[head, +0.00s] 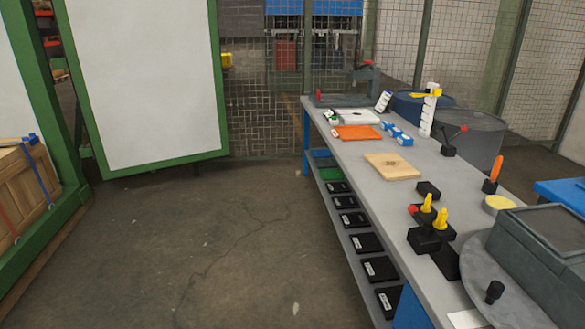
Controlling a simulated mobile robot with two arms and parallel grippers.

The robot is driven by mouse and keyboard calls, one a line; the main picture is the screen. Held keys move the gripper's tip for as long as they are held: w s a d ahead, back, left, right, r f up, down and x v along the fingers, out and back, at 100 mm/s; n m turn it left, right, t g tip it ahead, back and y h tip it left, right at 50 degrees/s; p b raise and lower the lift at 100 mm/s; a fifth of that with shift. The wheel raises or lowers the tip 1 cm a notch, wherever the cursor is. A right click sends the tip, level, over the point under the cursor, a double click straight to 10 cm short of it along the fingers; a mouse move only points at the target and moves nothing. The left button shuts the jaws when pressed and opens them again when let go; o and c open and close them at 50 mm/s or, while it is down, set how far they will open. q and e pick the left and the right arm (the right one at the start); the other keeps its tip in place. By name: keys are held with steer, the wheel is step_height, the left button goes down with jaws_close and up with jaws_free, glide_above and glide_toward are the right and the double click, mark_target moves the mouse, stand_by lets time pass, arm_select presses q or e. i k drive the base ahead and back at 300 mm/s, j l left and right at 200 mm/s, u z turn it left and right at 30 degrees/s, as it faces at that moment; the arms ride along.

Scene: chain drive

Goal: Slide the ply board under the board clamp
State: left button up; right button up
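The ply board (392,166) is a light wooden square with a small dark mark near its middle. It lies flat on the grey workbench (365,186), near the bench's left edge. A grey clamp-like frame (374,84) with a red-tipped handle stands at the far end of the bench, apart from the board. A smaller black fixture with a red-tipped lever (448,150) stands to the right of the board. I cannot tell for sure which one is the board clamp. Neither of my grippers is in view.
An orange-red piece (357,132), a white piece (358,116) and blue-and-white blocks (397,134) lie beyond the board. A black block (428,190) and yellow-topped fixtures (428,238) are nearer. A round grey drum (470,135) stands behind the bench. Open floor (220,235) lies left.

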mark_target(390, 166)
steer(key=i+z, duration=0.4)
steer(key=i+j+z, duration=0.15)
steer(key=z, duration=0.25)
steer(key=i+j+z, duration=0.1)
steer(key=i+j, duration=0.6)
steer(key=j, duration=0.1)
